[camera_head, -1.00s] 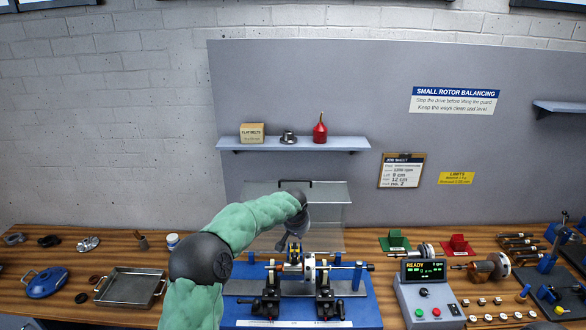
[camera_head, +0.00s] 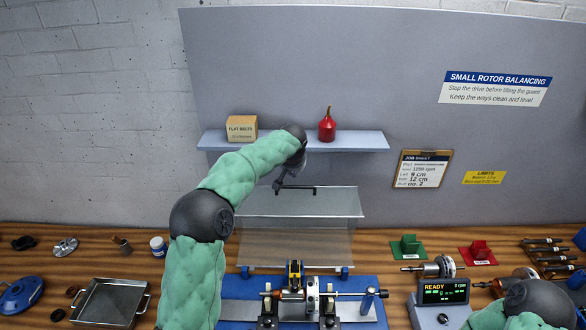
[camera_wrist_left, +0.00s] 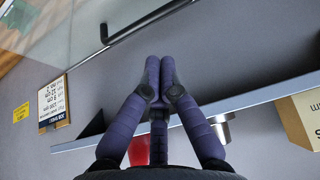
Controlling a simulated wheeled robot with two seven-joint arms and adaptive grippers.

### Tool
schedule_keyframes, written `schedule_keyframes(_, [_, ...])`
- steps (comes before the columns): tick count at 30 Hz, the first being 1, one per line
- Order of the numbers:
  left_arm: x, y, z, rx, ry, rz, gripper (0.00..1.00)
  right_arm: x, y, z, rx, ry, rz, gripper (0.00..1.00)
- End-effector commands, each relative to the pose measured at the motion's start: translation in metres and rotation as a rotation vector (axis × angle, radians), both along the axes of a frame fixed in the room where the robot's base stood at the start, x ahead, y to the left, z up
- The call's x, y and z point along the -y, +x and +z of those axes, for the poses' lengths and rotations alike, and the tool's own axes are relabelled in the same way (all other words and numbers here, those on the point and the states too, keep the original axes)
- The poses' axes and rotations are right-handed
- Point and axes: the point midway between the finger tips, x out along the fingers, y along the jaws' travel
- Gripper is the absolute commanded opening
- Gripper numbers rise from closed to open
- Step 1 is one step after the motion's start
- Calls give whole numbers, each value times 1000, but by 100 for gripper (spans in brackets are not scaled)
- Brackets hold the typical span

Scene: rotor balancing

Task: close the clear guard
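The clear guard (camera_head: 300,203) stands raised at the back of the balancing machine (camera_head: 312,297), its lower panel hanging down behind the rotor. A dark bar handle (camera_head: 302,190) runs along its top edge. My left gripper (camera_head: 279,187) is up by the left end of this handle; I cannot tell contact in the head view. In the left wrist view, the fingers (camera_wrist_left: 160,65) are together with nothing seen between them, and the handle (camera_wrist_left: 122,33) lies apart, beyond their tips. My right arm shows at the lower right, its gripper out of view.
A shelf (camera_head: 350,141) behind the guard holds a belt box (camera_head: 241,128) and a red oil can (camera_head: 327,127). A control box (camera_head: 443,297) reading READY stands right of the machine. A metal tray (camera_head: 110,303) is at left.

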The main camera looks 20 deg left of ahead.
Motion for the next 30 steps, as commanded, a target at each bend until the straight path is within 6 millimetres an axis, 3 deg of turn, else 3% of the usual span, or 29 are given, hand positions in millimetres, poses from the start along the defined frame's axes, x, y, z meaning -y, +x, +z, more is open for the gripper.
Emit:
schedule_keyframes(5, [-1, 4, -4, 1, 0, 0, 0, 0, -2, 3, -4, 1, 0, 50])
schedule_keyframes(21, [-12, 43, -72, 0, -1, 0, 0, 0, -1, 26, -3, 1, 0, 50])
schedule_keyframes(30, [-15, 50, -84, 3, -2, 0, 0, 0, -1, 29, -3, 1, 0, 50])
